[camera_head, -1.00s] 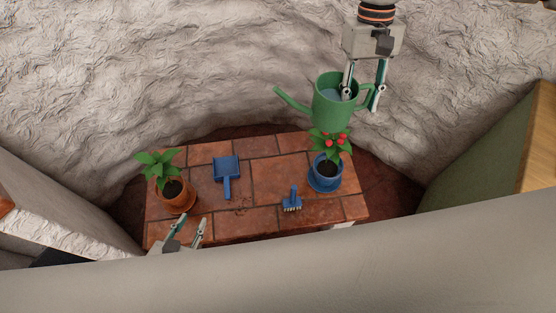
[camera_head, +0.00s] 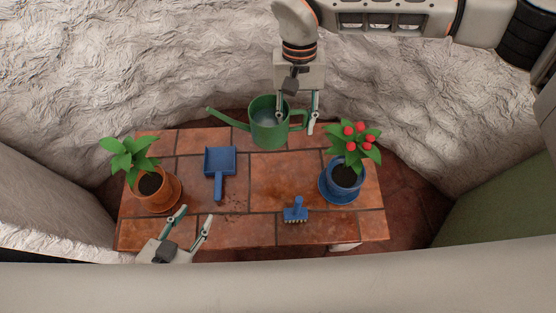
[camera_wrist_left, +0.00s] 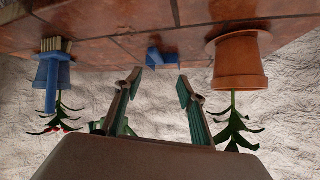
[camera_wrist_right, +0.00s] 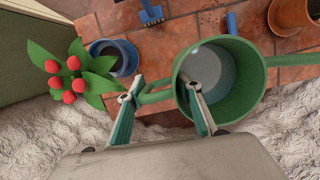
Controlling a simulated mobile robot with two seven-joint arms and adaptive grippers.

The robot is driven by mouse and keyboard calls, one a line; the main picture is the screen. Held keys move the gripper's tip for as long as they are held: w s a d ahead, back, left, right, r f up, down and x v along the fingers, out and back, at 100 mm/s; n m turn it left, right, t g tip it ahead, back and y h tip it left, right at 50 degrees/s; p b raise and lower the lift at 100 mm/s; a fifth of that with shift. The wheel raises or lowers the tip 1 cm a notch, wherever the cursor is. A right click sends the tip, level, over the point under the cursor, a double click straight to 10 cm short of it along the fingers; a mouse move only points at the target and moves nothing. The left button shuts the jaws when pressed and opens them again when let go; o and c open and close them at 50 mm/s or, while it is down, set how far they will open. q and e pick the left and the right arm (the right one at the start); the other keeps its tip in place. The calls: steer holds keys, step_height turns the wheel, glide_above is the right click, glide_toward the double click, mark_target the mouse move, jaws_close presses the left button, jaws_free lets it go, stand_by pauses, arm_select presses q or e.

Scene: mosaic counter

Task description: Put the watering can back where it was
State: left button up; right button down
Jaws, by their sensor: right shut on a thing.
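The green watering can (camera_head: 268,131) is upright at the back middle of the tiled counter, its spout pointing left. It also shows in the right wrist view (camera_wrist_right: 247,92), with what looks like water inside. My right gripper (camera_head: 296,124) is shut on the can's handle side, with one finger inside the rim and one outside. I cannot tell whether the can's base touches the counter. My left gripper (camera_head: 194,217) is open and empty at the counter's front left edge; its parted fingers show in the left wrist view (camera_wrist_left: 158,85).
A terracotta pot with a leafy plant (camera_head: 156,194) stands at left. A blue pot with a red-flowered plant (camera_head: 343,185) stands at right. A blue dustpan (camera_head: 220,162) and a blue brush (camera_head: 295,212) lie between them. A rough white wall (camera_head: 180,60) curves behind.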

steer(key=w+b+x, duration=0.1)
steer(key=x, duration=0.5)
steer(key=w+b+x, duration=0.1)
steer(key=x, duration=0.5)
steer(key=w+f+b+x, duration=0.1)
steer(key=w+b+x, duration=0.1)
steer(key=x, duration=0.4)
steer(key=shift+w+f, duration=0.2)
steer(key=shift+f, duration=0.35)
steer(key=c, duration=1.4)
jaws_free()
steer(key=shift+c, duration=0.2)
arm_select(q)
steer(key=shift+n+t+h, duration=0.3)
steer(key=shift+t+h, duration=0.1)
steer(key=shift+h, duration=0.2)
steer(key=d, duration=0.1)
steer(key=w+d+r, duration=0.1)
steer(key=d, duration=0.1)
steer(key=shift+w+d+r, duration=0.15)
steer(key=shift+d+r, duration=0.1)
steer(key=shift+d, duration=0.1)
